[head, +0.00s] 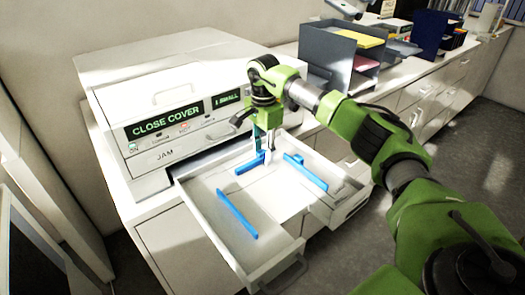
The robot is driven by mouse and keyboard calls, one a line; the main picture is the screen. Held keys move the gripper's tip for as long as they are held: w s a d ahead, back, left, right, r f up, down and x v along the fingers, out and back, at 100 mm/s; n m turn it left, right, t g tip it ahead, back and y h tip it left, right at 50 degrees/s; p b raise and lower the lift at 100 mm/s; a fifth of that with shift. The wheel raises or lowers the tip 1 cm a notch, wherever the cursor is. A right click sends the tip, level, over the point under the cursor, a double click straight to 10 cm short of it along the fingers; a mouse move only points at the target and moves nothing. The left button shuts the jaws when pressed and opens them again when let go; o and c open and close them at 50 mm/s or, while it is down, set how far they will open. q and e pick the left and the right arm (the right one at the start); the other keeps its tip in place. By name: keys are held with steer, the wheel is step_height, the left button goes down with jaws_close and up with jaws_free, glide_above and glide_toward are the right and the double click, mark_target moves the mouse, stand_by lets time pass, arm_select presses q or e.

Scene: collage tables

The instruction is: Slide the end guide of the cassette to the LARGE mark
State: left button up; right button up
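The open cassette (205,205) is a white drawer pulled out from the front of a white printer. It holds several blue guides: a short one (248,165) at the back, a long one (237,214) on the left and another (306,172) on the right. Which is the end guide is not labelled, and no LARGE mark is readable. My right gripper (265,155) points down into the cassette at the right end of the short back guide. Whether it touches or holds that guide cannot be told. My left gripper is not in view.
The printer (165,95) has a dark display reading "CLOSE COVER" and a "JAM" label. Its counter (420,85) runs back to the right. A grey paper organizer (328,55) stands behind my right arm. Dark floor lies in front of the drawer.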

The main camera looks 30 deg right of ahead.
steer(key=shift+w+f, duration=0.1)
steer(key=shift+w, duration=0.1)
steer(key=shift+w+a+f, duration=0.1)
steer(key=shift+w, duration=0.1)
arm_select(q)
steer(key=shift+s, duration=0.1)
arm_select(e)
step_height(320, 180, up, 12)
